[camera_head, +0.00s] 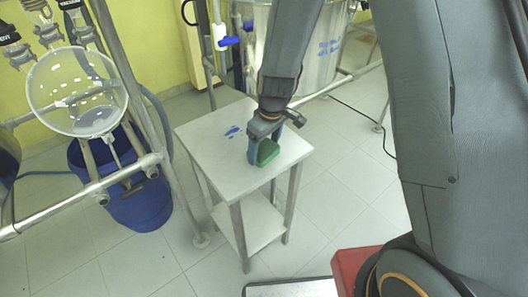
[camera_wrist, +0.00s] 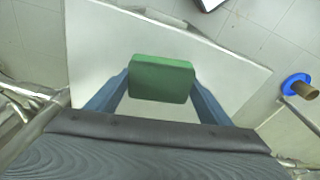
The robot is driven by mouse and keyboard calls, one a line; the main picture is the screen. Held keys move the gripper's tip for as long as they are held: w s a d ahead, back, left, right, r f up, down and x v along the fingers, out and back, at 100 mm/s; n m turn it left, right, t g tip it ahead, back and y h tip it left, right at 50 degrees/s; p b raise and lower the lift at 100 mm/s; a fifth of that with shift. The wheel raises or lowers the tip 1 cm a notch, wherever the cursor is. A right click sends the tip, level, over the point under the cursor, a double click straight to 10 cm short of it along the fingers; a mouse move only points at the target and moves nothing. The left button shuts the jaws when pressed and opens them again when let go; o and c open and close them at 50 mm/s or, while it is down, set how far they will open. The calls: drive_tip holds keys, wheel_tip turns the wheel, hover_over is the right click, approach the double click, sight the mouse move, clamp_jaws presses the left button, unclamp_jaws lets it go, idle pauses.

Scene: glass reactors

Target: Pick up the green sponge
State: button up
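The green sponge (camera_head: 267,152) is at the front part of the small white table, between the blue fingers of my gripper (camera_head: 263,149). In the wrist view the sponge (camera_wrist: 162,80) sits between both fingertips of my gripper (camera_wrist: 161,82), and I see no gap on either side. My gripper looks shut on it. The sponge is at or very close to the tabletop; I cannot tell whether it is touching it. The finger faces against the sponge are hidden.
A blue bucket (camera_head: 135,200) and a glass vessel (camera_head: 77,92) on a metal frame are at the left. A steel vessel (camera_head: 325,55) stands behind. A red box (camera_head: 350,265) is at the front right.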

sight(264, 149)
idle(0.3)
wheel_tip(264, 149, up, 10)
drive_tip(key=b, duration=0.1)
drive_tip(key=shift+b, duration=0.35)
idle(0.3)
drive_tip(key=shift+o, duration=0.8)
drive_tip(key=shift+c, duration=0.6)
